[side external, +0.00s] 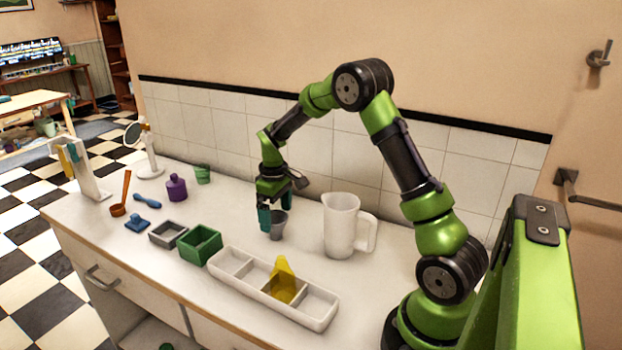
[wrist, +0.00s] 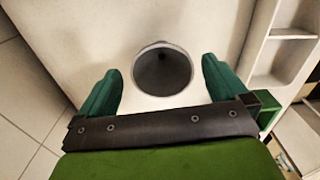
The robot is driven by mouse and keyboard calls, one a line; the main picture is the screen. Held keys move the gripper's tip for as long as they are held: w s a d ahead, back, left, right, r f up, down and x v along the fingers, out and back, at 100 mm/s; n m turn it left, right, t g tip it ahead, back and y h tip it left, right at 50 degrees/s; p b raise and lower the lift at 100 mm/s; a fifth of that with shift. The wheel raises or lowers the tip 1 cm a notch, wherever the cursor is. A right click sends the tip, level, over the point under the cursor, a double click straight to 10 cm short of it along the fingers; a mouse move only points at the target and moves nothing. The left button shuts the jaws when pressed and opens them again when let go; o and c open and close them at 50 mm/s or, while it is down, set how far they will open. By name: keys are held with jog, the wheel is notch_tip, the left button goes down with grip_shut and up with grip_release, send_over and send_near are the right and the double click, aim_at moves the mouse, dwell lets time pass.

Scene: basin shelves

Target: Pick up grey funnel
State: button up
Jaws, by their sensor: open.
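The grey funnel (side external: 279,225) stands upright on the white counter, wide mouth up, in the side view. In the wrist view the funnel (wrist: 163,70) shows from above as a round dark opening with a pale rim. My gripper (side external: 272,222) is low over the counter at the funnel, with teal fingers pointing down. In the wrist view my gripper (wrist: 162,82) is open, one finger to each side of the funnel. There is a gap between each finger and the rim. The funnel's lower part is hidden in the wrist view.
A clear pitcher (side external: 342,225) stands close right of the funnel. A white divided tray (side external: 228,263) with a yellow piece (side external: 284,280) is in front. A green box (side external: 201,244), a grey box (side external: 168,234) and a purple bottle (side external: 176,188) stand left. The tiled wall is behind.

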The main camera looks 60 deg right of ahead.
aim_at(276, 227)
notch_tip(276, 227, down, 5)
jog(key=shift+w+a+f, duration=0.1)
jog(key=shift+w+f, duration=0.05)
jog(key=c, duration=1)
